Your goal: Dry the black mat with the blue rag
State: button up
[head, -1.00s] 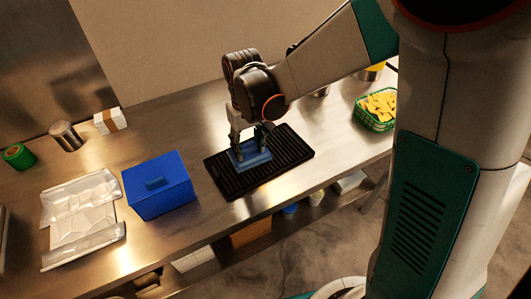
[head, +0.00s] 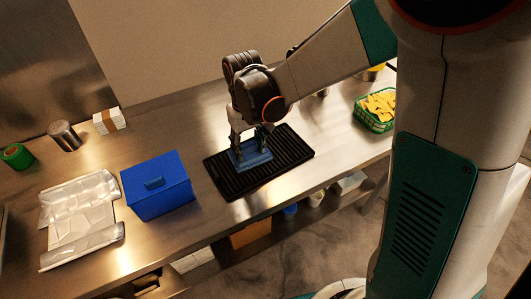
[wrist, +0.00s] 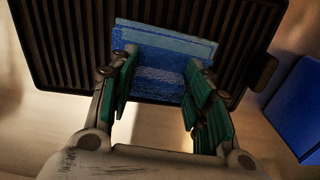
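The black mat (head: 290,150) is a ribbed dark slab with a raised rim, lying flat on the steel counter; its ribs also fill the top of the wrist view (wrist: 75,45). The blue rag (head: 252,158) is a folded, block-like cloth on the left-middle part of the mat. It also shows in the wrist view (wrist: 160,70), with a wider lighter blue far edge. My gripper (head: 250,140) points down over the mat. In the wrist view its green-padded fingers (wrist: 158,92) stand on both sides of the rag, closed against it. The rag's underside is hidden.
A blue box (head: 158,200) with a lidded top stands just left of the mat. Further left are crumpled foil (head: 80,205), a metal cup (head: 64,135), a paper stack (head: 109,120) and a green roll (head: 16,156). A green basket of yellow chips (head: 375,108) sits right.

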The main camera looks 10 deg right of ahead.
grip_shut()
jog(key=shift+r+p, duration=1.8)
jog(key=shift+r, duration=0.7)
